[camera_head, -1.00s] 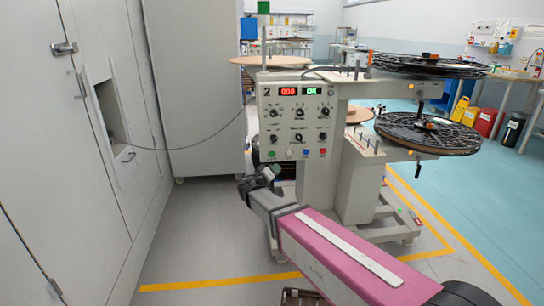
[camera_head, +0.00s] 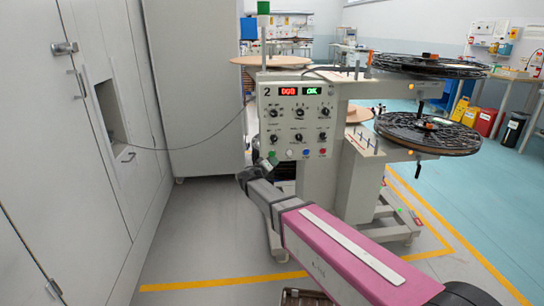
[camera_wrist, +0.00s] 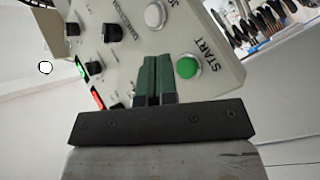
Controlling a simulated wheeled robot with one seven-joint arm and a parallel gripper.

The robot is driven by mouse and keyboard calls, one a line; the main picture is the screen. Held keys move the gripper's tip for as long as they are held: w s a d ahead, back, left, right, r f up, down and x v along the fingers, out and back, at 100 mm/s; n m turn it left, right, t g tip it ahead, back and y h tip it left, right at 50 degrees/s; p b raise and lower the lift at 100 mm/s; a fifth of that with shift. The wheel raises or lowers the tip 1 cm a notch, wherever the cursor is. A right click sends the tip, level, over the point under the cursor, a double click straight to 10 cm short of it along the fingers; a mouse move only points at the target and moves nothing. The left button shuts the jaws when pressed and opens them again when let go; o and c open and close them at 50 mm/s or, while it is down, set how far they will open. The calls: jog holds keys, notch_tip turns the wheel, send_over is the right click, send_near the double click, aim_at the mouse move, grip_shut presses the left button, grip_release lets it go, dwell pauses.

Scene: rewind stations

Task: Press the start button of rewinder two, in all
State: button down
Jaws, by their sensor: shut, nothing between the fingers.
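Rewinder two (camera_head: 345,130) stands ahead, its panel marked 2 with a red display and a green display reading OK. A row of coloured buttons runs along the panel's lower edge. The green start button (camera_wrist: 187,67), labelled START, shows clearly in the wrist view, domed in a pale ring. My gripper (camera_wrist: 157,60) has its dark green fingers shut together with nothing between them. In that view the fingertips lie just left of the button. Whether they touch the panel I cannot tell. In the head view my gripper (camera_head: 268,161) is at the panel's lower left corner.
A white button (camera_wrist: 155,16) is beside the start button. Black knobs (camera_wrist: 95,68) sit further left in the wrist view. Cabinets (camera_head: 60,200) line the left side. Large reels (camera_head: 428,133) stick out at the right of the machine. Grey floor is open at the lower left.

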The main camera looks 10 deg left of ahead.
aim_at(272, 154)
jog(key=shift+w+a, duration=0.3)
jog(key=shift+w, duration=0.65)
jog(key=shift+w, duration=0.15)
dwell(1.2)
jog(key=shift+w+a, duration=0.1)
jog(key=shift+w, duration=0.15)
